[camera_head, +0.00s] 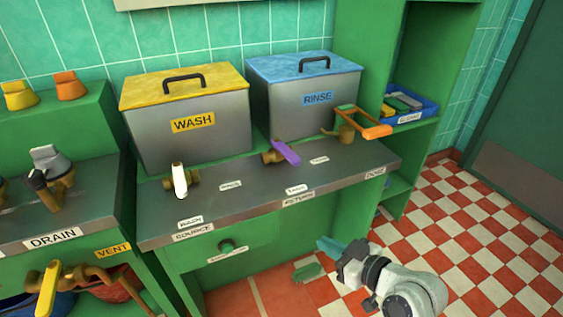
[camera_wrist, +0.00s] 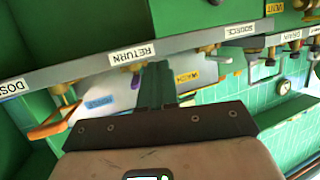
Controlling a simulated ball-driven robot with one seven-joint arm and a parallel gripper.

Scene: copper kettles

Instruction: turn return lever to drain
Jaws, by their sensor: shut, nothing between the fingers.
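The return lever is the purple lever (camera_head: 286,153) on a brass valve (camera_head: 272,156), on the grey counter behind the RETURN label (camera_head: 298,199). It points toward the front right. Small plates lie beside and in front of it, too small to read surely. My gripper (camera_head: 326,248) is below and in front of the counter edge, apart from the lever, with teal fingers. In the wrist view the fingers (camera_wrist: 156,84) are together and empty, near the RETURN label (camera_wrist: 132,53).
A white lever (camera_head: 180,180) stands left and an orange lever (camera_head: 365,124) right of the purple one. The WASH tank (camera_head: 185,135) and RINSE tank (camera_head: 312,115) stand behind. A blue bin (camera_head: 410,106) is on the right shelf. A dark knob (camera_head: 227,246) is on the cabinet front. The checkered floor at right is clear.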

